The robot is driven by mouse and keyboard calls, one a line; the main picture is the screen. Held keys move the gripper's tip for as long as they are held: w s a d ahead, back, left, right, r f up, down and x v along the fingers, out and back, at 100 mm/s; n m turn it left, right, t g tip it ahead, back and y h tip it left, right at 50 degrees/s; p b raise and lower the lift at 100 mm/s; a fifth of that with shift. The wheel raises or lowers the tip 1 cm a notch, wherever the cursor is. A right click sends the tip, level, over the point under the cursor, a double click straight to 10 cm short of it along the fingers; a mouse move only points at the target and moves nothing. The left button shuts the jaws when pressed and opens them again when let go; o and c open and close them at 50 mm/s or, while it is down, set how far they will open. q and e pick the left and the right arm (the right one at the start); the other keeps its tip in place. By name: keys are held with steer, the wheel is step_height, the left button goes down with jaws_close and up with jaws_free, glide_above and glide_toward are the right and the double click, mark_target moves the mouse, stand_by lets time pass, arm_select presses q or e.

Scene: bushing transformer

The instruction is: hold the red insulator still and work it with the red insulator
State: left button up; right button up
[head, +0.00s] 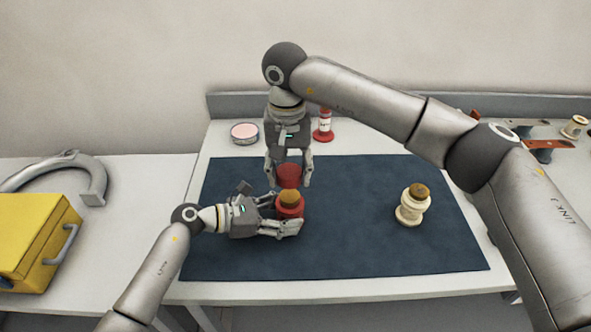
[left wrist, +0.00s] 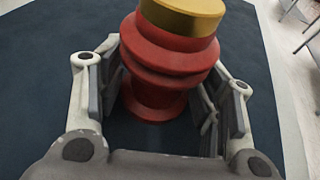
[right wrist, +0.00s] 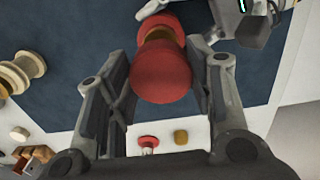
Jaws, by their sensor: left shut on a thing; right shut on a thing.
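A red insulator with a gold-brown top (head: 289,204) stands upright on the dark blue mat (head: 345,240). My left gripper (head: 286,213) is shut on it from the left, low at its sides; its ribbed red body (left wrist: 165,60) shows between the fingers in the left wrist view. A second red insulator (head: 289,174) is held by my right gripper (head: 289,180), which points down from above and is shut on it. In the right wrist view this upper red piece (right wrist: 161,72) sits between the fingers, in line with the gold top. I cannot tell whether the two touch.
A cream insulator with a brown top (head: 412,206) stands on the mat to the right. Behind the mat are a round pink-topped tin (head: 244,132) and a red-and-white bottle (head: 323,125). A yellow case (head: 35,240) is at the left. The front of the mat is clear.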

mark_target(290, 196)
steer(key=shift+f, duration=2.9)
steer(key=shift+f, duration=0.25)
steer(key=o, duration=0.8)
steer(key=shift+o, duration=0.2)
step_height(290, 196, up, 12)
